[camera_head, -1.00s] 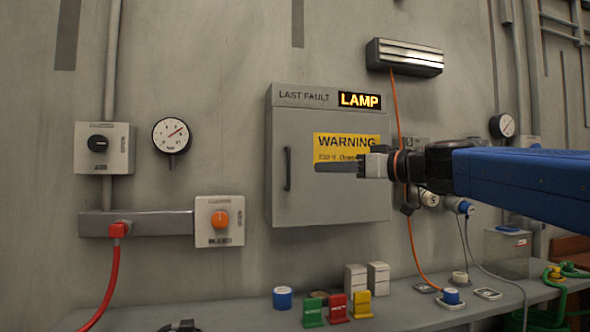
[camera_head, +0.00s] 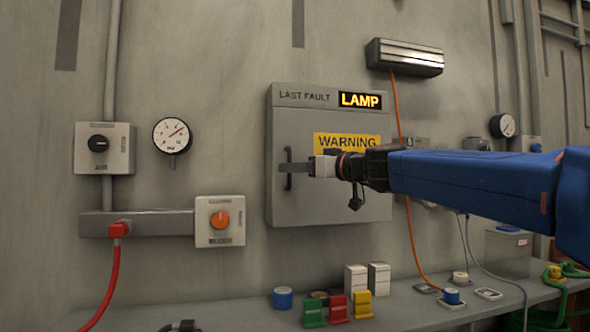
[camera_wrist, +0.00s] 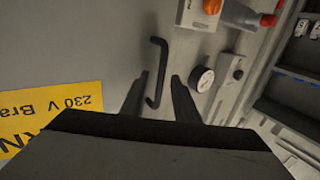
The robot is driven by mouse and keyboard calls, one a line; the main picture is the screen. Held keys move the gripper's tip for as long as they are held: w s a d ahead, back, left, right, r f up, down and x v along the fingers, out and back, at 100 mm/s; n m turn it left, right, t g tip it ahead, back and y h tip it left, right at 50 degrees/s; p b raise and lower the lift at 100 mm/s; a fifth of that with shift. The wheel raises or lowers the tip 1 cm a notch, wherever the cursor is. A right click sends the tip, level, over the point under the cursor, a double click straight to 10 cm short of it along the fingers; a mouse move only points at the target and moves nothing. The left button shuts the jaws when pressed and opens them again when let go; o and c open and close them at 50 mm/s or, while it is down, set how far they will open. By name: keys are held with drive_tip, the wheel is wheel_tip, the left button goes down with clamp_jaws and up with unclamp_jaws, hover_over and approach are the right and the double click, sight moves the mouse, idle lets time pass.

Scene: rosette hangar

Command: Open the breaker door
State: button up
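The breaker door (camera_head: 300,205) is a grey panel on the wall box, and it looks shut. It bears a yellow warning label (camera_head: 346,141), partly covered by my arm. A dark vertical bar handle (camera_head: 288,180) sits near its left edge. My gripper (camera_head: 284,167) reaches in from the right at the handle's mid-height. In the wrist view, the fingers of my gripper (camera_wrist: 159,76) are apart, with the handle (camera_wrist: 160,62) showing between them. I see a gap on either side of the handle; contact is not evident.
A knob box (camera_head: 105,158), a gauge (camera_head: 172,136) and an orange-knob box (camera_head: 220,235) are on the wall left of the door. A shelf below (camera_head: 410,308) holds colored blocks and cylinders. An orange cable (camera_head: 412,250) hangs behind my arm.

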drive_tip(key=shift+c, duration=0.4)
clamp_jaws()
drive_tip(key=shift+s+d, duration=0.1)
drive_tip(key=shift+s, duration=0.05)
